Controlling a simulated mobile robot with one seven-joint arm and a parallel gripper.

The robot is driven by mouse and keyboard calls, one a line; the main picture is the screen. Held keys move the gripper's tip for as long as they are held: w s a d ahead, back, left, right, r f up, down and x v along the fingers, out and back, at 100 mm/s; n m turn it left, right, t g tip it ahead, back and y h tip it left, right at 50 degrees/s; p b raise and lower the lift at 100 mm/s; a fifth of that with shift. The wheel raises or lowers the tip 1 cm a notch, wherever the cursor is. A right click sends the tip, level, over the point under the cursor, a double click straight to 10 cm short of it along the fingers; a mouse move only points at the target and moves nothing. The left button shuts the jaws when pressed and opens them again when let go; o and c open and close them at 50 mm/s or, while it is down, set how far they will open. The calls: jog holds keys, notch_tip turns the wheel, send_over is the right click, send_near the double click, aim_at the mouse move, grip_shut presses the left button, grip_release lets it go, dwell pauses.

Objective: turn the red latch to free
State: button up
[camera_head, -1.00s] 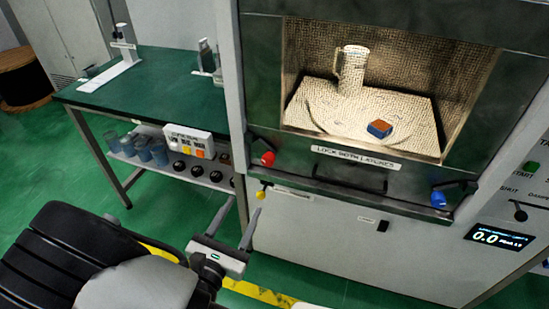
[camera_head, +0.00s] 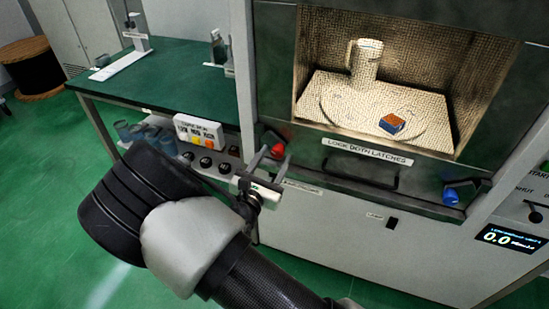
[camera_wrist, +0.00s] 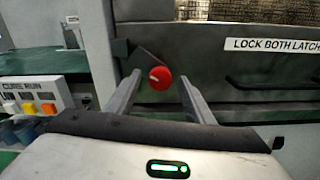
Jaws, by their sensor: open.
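The red latch (camera_head: 277,150) is a round red knob on a dark lever at the lower left corner of the microwave generator's door frame. In the wrist view the red knob (camera_wrist: 160,78) shows with a pale mark on it, and its dark arm runs up to the left. My gripper (camera_head: 269,153) is open, with its fingers pointing at the knob. In the wrist view the two fingers of my gripper (camera_wrist: 158,90) stand to the left and right of the knob. I cannot tell whether they touch it.
A blue latch (camera_head: 451,196) sits at the door's lower right. A label reading "LOCK BOTH LATCHES" (camera_head: 366,151) and a dark handle (camera_head: 360,176) lie between them. The green workbench (camera_head: 180,95) and a button box (camera_head: 199,131) stand left of my gripper.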

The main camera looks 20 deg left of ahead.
jog(key=shift+w, duration=0.35)
jog(key=c, duration=1)
jog(key=shift+c, duration=0.2)
